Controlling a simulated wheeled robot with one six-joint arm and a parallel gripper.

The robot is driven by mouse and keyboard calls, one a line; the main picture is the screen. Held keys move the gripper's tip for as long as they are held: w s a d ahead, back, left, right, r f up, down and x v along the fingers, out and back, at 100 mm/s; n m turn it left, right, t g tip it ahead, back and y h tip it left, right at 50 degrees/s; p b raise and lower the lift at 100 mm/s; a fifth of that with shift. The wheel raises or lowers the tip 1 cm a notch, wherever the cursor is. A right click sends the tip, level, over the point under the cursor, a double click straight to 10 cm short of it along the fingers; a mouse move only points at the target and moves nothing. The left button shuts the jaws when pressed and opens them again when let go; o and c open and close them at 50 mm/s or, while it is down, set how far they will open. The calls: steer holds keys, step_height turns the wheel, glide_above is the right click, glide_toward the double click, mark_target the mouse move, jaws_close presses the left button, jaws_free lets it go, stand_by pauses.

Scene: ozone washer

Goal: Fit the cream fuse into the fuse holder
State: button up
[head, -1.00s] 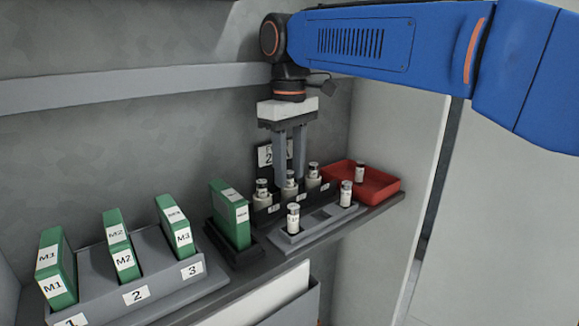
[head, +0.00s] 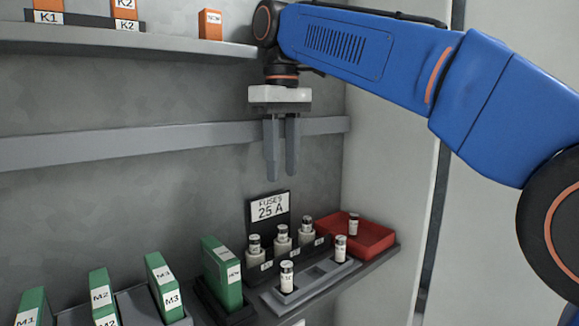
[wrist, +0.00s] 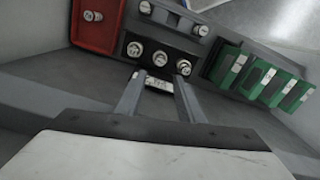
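A black block (head: 291,260) stands below a "FUSES 25 A" sign (head: 270,207). Three pale cylinders with metal tops stand upright in its row: left (head: 254,248), middle (head: 282,237) and right (head: 306,230). Two more pale fuses, one (head: 287,277) at the left and one (head: 340,249) at the right, stand in a grey tray (head: 303,291) in front, with a bare slot between them. Which of these is the cream fuse, I cannot tell by colour. My gripper (head: 282,177) hangs above the black block, pointing down, fingers apart and nothing between them. It also shows in the wrist view (wrist: 160,82).
A red tray (head: 378,240) with one upright fuse (head: 353,224) lies at the right. Green modules, one (head: 222,273) close to the block, stand at the left. A grey rail (head: 150,145) crosses the wall behind my gripper. A shelf with orange modules (head: 210,25) is higher up.

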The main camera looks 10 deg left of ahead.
steer(key=shift+r, duration=0.15)
steer(key=s+d+f+m+t, duration=0.15)
steer(key=d+f, duration=0.25)
steer(key=d, duration=0.4)
steer(key=s+d+f+m, duration=0.1)
steer(key=d+f+m, duration=0.25)
steer(key=d, duration=0.55)
steer(key=s+d+f+m+t, duration=0.1)
steer(key=s+d+f, duration=0.1)
steer(key=d+f, duration=0.45)
steer(key=s+d+f+m, duration=0.2)
steer(key=s+d+f, duration=0.2)
steer(key=f, duration=0.3)
steer(key=s+d+f+m+t, duration=0.1)
steer(key=s+d+f+m, duration=0.1)
steer(key=s+d+f, duration=0.3)
steer(key=s+d+f+m+t, duration=0.1)
steer(key=s+d+f, duration=0.4)
steer(key=f, duration=0.5)
steer(key=shift+d+m, duration=0.5)
steer(key=shift+d, duration=0.55)
steer(key=shift+r, duration=0.1)
steer(key=shift+c, duration=0.5)
